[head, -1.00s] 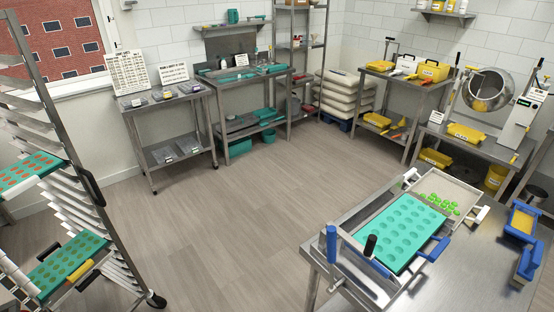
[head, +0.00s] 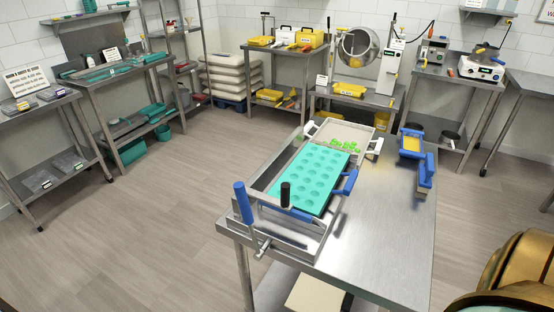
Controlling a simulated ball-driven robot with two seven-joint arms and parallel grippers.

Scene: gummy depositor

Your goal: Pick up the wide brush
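On the right part of the steel table (head: 385,225) stands a blue block-shaped tool (head: 426,175) that may be the wide brush. Neither of my grippers shows in the head view.
A teal mould (head: 311,178) sits in a metal frame with blue and black handles on the table's left. A tray with green gummies (head: 344,146) lies behind it. The table's front right is bare. Benches line the walls, and the floor to the left is open.

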